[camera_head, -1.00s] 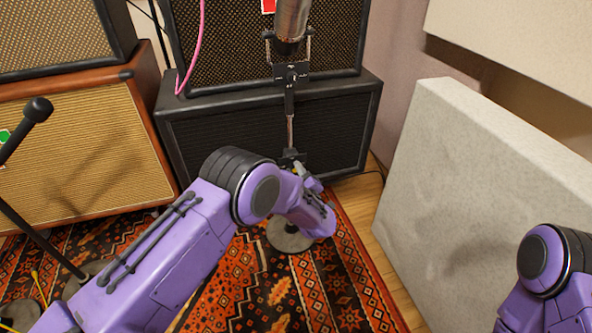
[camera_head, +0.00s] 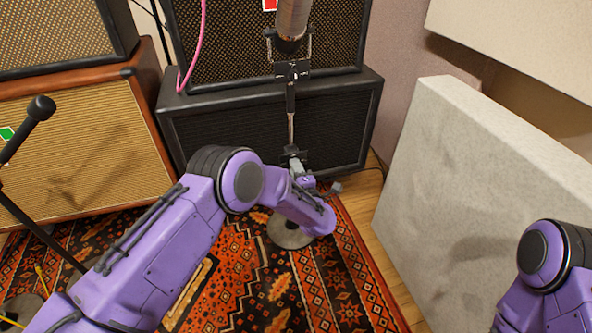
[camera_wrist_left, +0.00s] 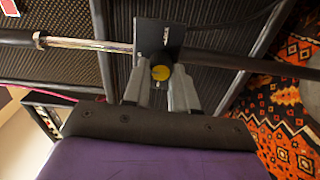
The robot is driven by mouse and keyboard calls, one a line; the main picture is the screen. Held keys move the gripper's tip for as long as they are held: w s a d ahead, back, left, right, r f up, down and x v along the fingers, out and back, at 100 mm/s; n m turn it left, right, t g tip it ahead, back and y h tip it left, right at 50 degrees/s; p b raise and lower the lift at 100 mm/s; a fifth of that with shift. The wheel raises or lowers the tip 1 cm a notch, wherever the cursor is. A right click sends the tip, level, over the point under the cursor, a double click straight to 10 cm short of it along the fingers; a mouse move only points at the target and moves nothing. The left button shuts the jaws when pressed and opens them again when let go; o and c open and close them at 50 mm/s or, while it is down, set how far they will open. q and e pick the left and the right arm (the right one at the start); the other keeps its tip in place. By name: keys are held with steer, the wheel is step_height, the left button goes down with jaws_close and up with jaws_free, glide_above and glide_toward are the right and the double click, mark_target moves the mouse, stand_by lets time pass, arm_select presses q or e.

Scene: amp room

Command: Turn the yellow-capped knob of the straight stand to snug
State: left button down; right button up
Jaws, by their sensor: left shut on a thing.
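The straight stand (camera_head: 291,128) rises upright from a round base (camera_head: 287,234) on the rug, with a large microphone (camera_head: 292,20) at its top. In the left wrist view the stand's pole (camera_wrist_left: 85,43) runs across the picture into a dark clutch block (camera_wrist_left: 160,35). The yellow-capped knob (camera_wrist_left: 160,72) sits on that block, between the two grey fingers of my left gripper (camera_wrist_left: 160,84), which is shut on it. In the head view my left gripper (camera_head: 297,166) is at the clutch, and the knob cannot be made out. My right gripper is out of view.
Black speaker cabinets (camera_head: 350,130) stand close behind the stand. A tan amp (camera_head: 75,150) is at the left, with another dark microphone stand (camera_head: 35,115) in front. A grey acoustic panel (camera_head: 460,190) leans at the right. Patterned rug (camera_head: 250,290) lies below.

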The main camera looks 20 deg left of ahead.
arm_select(q)
steer(key=shift+d+n, duration=0.1)
steer(key=shift+n, duration=0.2)
stand_by(0.4)
steer(key=c, duration=0.9)
jaws_free()
steer(key=p+v, duration=0.3)
steer(key=v, duration=0.7)
steer(key=shift+s+d, duration=0.2)
steer(key=shift+s, duration=0.05)
